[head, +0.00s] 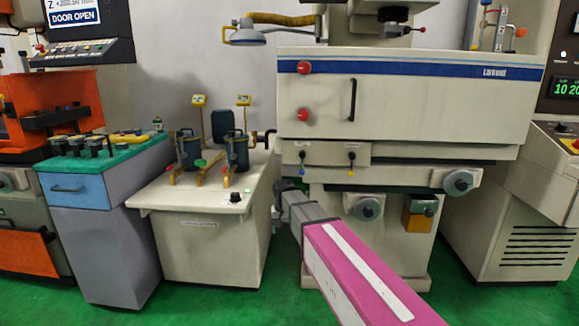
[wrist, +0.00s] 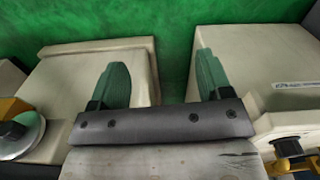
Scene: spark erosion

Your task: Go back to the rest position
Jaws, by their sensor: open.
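My gripper (wrist: 161,62) shows in the wrist view with its two green fingers wide apart and nothing between them. It points down over the gap between two pale cabinets, with the green floor (wrist: 182,20) beyond. In the head view my pink arm reaches in from the bottom right, and my gripper (head: 281,192) is at its far end, in front of the gap between the filter-unit cabinet (head: 210,248) and the big machine (head: 400,110). It is small there and its fingers are hard to make out.
A blue-grey drawer cabinet (head: 105,235) with a green top carrying several tools stands at left, beside an orange machine (head: 45,105). Two dark canisters stand on the filter-unit cabinet. A pale cabinet with vents (head: 530,190) stands at right. Green floor is open in front.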

